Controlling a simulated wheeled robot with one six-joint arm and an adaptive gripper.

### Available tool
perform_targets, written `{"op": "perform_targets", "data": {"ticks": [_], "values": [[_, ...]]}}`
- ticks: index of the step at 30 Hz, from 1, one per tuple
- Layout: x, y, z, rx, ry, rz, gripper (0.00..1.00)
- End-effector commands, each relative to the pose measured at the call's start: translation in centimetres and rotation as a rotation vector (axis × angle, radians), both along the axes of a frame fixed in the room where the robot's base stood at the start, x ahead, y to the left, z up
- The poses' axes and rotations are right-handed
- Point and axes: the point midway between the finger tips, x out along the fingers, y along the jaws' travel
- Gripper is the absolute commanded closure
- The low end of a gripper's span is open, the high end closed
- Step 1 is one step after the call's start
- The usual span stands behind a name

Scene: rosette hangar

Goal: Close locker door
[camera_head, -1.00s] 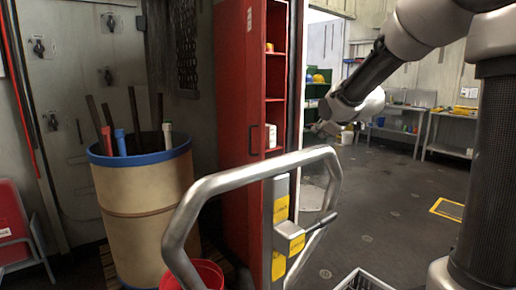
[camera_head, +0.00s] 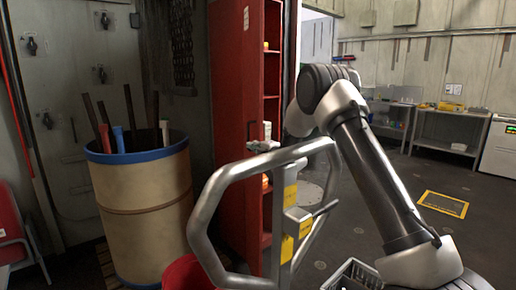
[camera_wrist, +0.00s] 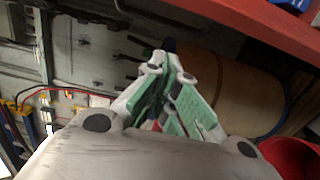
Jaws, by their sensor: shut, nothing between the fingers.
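The red locker (camera_head: 274,60) stands upright at the middle of the head view with its shelves showing. Its red door (camera_head: 232,90) stands open to the left, with a dark handle (camera_head: 250,130) near its right edge. My gripper (camera_head: 262,146) is beside the handle at the door's edge, in front of the shelves; I cannot tell if it touches the door. In the wrist view my gripper (camera_wrist: 166,62) is shut and empty, with green pads. A red edge (camera_wrist: 250,25), apparently the locker's, crosses the top right there.
A tan barrel (camera_head: 145,205) with a blue rim stands left of the locker, holding several rods. A red bucket (camera_head: 187,272) is at its foot. A grey metal rail (camera_head: 210,200) stands in front of the locker. Open floor (camera_head: 390,225) lies to the right.

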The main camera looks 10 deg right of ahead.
Motion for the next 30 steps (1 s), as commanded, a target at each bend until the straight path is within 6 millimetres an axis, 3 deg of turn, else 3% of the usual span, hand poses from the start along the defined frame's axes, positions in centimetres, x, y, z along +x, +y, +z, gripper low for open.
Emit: {"op": "perform_targets", "data": {"ticks": [8, 10, 15, 30], "values": [[5.2, 2.1, 0.0, 0.001, 0.000, -0.002, 1.00], [5.1, 0.5, 0.0, 0.000, 0.001, -0.005, 1.00], [5.3, -1.2, 0.0, 0.000, 0.001, -0.002, 1.00], [5.3, -2.0, 0.0, 0.000, 0.001, -0.001, 1.00]]}}
